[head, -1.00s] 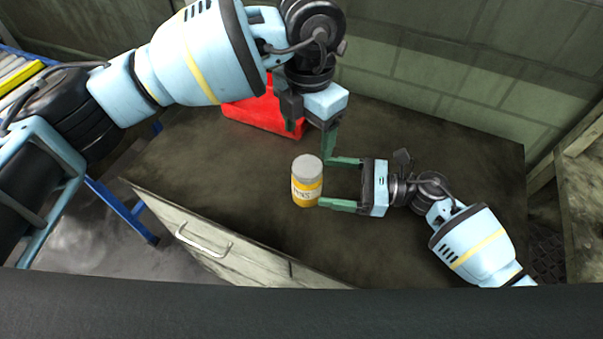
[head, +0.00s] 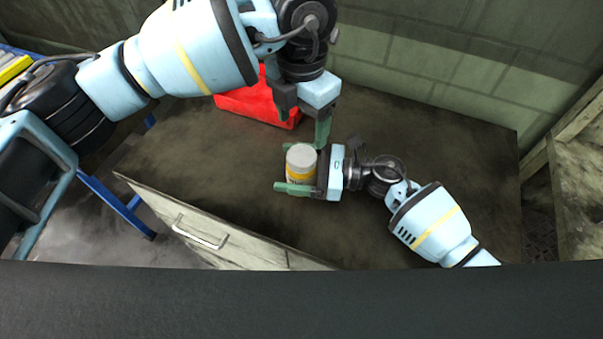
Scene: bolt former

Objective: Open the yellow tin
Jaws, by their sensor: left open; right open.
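The yellow tin (head: 300,166) stands upright on the dark table top, with a grey lid (head: 301,153) on it. My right gripper (head: 281,168) reaches in from the right, and its open green fingers are around the tin, with the palm close to the tin's right side. The near finger crosses in front of the tin's lower part; the far finger is mostly hidden behind the tin. My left gripper (head: 322,136) points down just behind and to the right of the tin, above the table. It is open and empty, and its fingers overlap in this view.
A red box (head: 257,103) stands at the back left of the table (head: 200,150), partly behind my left arm. A drawer with a metal handle (head: 200,234) is at the front. Walls rise behind. The table's left part is clear.

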